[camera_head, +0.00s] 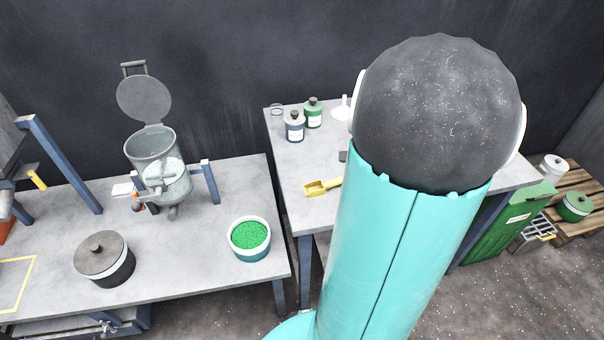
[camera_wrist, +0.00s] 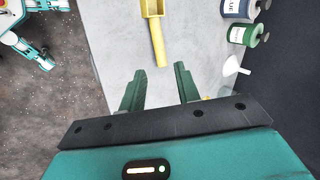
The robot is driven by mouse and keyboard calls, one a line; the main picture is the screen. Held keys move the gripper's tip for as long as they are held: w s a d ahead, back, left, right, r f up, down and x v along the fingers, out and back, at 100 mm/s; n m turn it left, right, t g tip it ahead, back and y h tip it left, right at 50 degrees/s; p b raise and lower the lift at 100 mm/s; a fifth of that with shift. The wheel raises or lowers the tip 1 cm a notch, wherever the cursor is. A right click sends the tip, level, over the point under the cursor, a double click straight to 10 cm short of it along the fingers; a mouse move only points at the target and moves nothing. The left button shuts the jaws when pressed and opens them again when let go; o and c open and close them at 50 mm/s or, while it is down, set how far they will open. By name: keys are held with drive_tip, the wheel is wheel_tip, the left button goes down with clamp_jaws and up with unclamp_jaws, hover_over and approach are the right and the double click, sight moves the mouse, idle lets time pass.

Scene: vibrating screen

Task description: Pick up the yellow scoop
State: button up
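The yellow scoop (camera_head: 322,186) lies on the right-hand grey table (camera_head: 300,213), near its left front edge. My teal arm hides the end of its handle in the head view. In the wrist view the scoop (camera_wrist: 154,30) is at the top, with its handle pointing down toward my gripper (camera_wrist: 158,78). My gripper's two green fingers are apart with nothing between them. The handle's end is just beyond the fingertips and does not touch them. The gripper is hidden behind my arm in the head view.
A blue-labelled bottle (camera_head: 294,127), a green bottle (camera_head: 313,113) and a white funnel (camera_head: 342,108) stand at the table's back. The left table (camera_head: 200,250) holds a sieve machine (camera_head: 152,150), a bowl of green granules (camera_head: 249,238) and a lidded pot (camera_head: 104,258).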

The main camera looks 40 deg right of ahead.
drive_tip(key=x, duration=1.3)
drive_tip(key=shift+s+d+f, duration=0.1)
drive_tip(key=shift+d+f, duration=0.3)
drive_tip(key=shift+f, duration=0.05)
clamp_jaws()
drive_tip(key=shift+r, duration=0.5)
wheel_tip(320, 180, up, 2)
drive_tip(key=shift+r, duration=0.1)
drive_tip(key=s+a+r, duration=0.3)
drive_tip(key=a+r, duration=0.6)
drive_tip(key=a, duration=0.4)
drive_tip(key=shift+a+r, duration=0.35)
drive_tip(key=shift+r, duration=0.05)
